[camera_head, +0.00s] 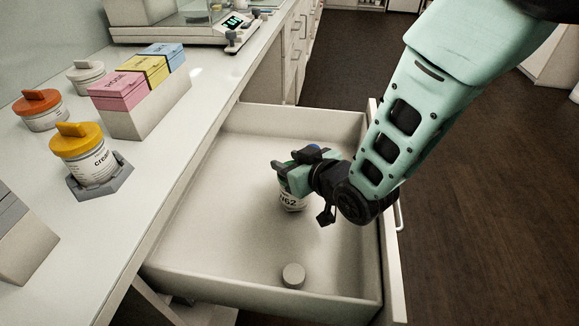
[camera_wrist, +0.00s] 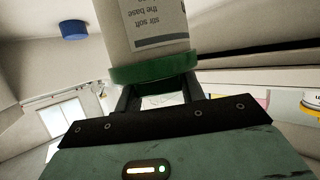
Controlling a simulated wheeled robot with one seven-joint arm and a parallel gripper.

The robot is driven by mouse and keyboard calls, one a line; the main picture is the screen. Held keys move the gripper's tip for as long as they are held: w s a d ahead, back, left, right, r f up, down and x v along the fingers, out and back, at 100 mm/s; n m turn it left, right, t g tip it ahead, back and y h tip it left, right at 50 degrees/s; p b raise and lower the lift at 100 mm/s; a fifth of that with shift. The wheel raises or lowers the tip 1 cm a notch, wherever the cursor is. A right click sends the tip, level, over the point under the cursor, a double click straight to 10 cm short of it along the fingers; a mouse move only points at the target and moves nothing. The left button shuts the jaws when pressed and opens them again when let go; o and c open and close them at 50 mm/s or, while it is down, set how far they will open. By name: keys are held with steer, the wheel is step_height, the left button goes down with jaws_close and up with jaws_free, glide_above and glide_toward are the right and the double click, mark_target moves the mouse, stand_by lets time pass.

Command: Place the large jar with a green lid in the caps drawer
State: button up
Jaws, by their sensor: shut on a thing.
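The large jar (camera_head: 292,201) is white with a dark-printed label and hangs or stands upright inside the open caps drawer (camera_head: 340,285). In the wrist view its green lid (camera_wrist: 155,70) sits between the fingers of my gripper (camera_wrist: 160,97), and the jar body shows beyond it. My gripper (camera_head: 290,172) is shut on the lid from the side, over the middle of the drawer. The gripper hides part of the lid in the head view. I cannot tell whether the jar's base touches the drawer floor.
A small pale cap (camera_head: 293,275) lies near the drawer's front end. A blue cap (camera_wrist: 75,30) shows in the wrist view. The counter at left holds a yellow-lidded jar (camera_head: 90,160) on a grey stand, an orange-lidded jar (camera_head: 40,110) and coloured boxes (camera_head: 118,90). The drawer floor is mostly bare.

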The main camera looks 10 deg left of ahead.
steer(key=shift+f, duration=0.7)
steer(key=o, duration=1.2)
steer(key=shift+f, duration=0.1)
steer(key=shift+r, duration=0.2)
steer(key=v, duration=0.7)
steer(key=shift+s+d, duration=0.2)
steer(key=shift+r, duration=0.15)
